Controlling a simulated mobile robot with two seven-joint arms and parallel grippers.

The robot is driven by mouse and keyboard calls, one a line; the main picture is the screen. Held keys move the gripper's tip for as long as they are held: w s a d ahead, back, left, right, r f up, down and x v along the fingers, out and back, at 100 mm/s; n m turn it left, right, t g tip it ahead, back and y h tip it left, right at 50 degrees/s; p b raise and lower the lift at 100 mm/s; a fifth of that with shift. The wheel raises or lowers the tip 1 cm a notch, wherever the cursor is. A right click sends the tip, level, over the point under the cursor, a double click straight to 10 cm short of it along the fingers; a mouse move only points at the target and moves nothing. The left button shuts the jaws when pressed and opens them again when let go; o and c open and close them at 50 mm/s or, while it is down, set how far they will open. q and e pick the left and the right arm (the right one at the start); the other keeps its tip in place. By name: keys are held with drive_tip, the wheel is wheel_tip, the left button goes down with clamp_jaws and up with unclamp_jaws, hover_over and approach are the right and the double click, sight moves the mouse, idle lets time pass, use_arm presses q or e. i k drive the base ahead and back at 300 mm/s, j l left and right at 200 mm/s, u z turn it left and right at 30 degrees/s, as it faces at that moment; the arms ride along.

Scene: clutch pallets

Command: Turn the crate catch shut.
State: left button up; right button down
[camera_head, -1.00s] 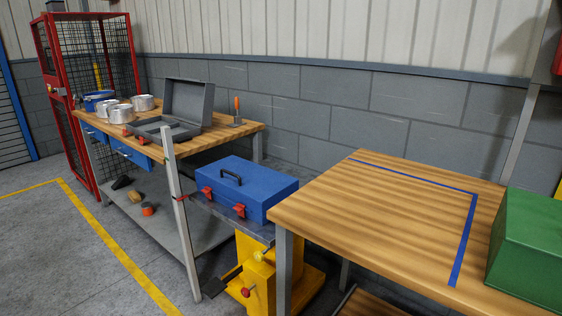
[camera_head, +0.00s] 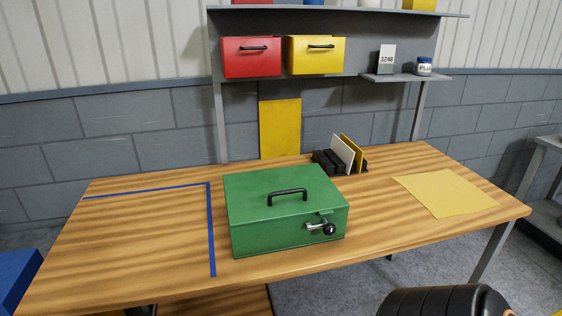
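A green crate (camera_head: 265,215) with a closed lid and a black top handle (camera_head: 287,196) stands on the wooden workbench, just right of the blue tape line. Its catch (camera_head: 322,227) is on the front face toward the right, a metal lever with a black knob at its right end. The lever lies roughly level; I cannot tell whether it is latched. Neither gripper shows in the view. A black ribbed part at the bottom right edge looks like part of my arm.
Blue tape (camera_head: 211,230) marks the bench's left part, which is clear. A yellow sheet (camera_head: 444,193) lies at the right. A black rack (camera_head: 335,161) with upright plates stands behind the crate. Red (camera_head: 251,58) and yellow (camera_head: 315,56) boxes hang above. A blue object (camera_head: 14,278) is at lower left.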

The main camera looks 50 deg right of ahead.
sight(329, 229)
drive_tip(key=z, duration=2.05)
